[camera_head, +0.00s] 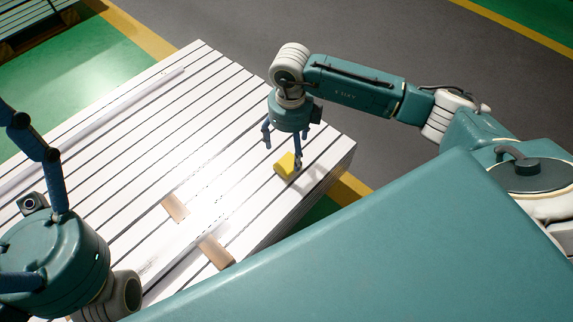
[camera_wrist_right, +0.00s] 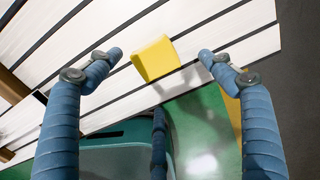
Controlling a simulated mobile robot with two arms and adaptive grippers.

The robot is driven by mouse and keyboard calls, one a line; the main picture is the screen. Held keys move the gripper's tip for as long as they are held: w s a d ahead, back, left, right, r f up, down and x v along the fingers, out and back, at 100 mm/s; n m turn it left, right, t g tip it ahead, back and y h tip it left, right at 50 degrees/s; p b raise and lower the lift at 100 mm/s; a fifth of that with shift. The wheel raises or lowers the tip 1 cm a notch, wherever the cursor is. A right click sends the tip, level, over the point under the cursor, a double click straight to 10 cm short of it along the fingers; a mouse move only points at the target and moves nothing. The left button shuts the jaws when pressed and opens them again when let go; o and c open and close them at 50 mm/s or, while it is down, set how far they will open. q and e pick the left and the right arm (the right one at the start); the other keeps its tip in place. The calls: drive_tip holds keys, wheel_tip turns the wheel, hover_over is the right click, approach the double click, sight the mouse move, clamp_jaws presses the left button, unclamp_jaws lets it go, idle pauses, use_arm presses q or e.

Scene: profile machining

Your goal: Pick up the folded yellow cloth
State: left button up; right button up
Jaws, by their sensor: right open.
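The folded yellow cloth (camera_head: 285,166) lies on the white slotted table (camera_head: 215,85), near its right edge. It also shows in the right wrist view as a yellow block shape (camera_wrist_right: 155,59), between the fingertips in the picture. My right gripper (camera_head: 282,157) points down over the cloth, open, with one finger on each side. In the right wrist view its fingers (camera_wrist_right: 160,56) are wide apart with nothing held. Whether a finger touches the cloth is unclear.
Two small wooden blocks (camera_head: 175,207) (camera_head: 216,252) lie toward the table's front. A long pale profile (camera_head: 100,125) lies along the table's left side. The table's right edge is close to the cloth, with green and grey floor (camera_head: 400,160) beyond.

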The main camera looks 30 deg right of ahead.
sight(288, 163)
drive_tip(key=f+b, duration=0.1)
drive_tip(key=f, duration=0.1)
drive_tip(key=f+b, duration=0.1)
drive_tip(key=f, duration=0.2)
drive_tip(key=f+b, duration=0.1)
drive_tip(key=f, duration=0.1)
drive_tip(key=shift+a+f, duration=0.2)
drive_tip(key=shift+a, duration=0.15)
drive_tip(key=shift+c, duration=0.5)
drive_tip(key=c, duration=1.2)
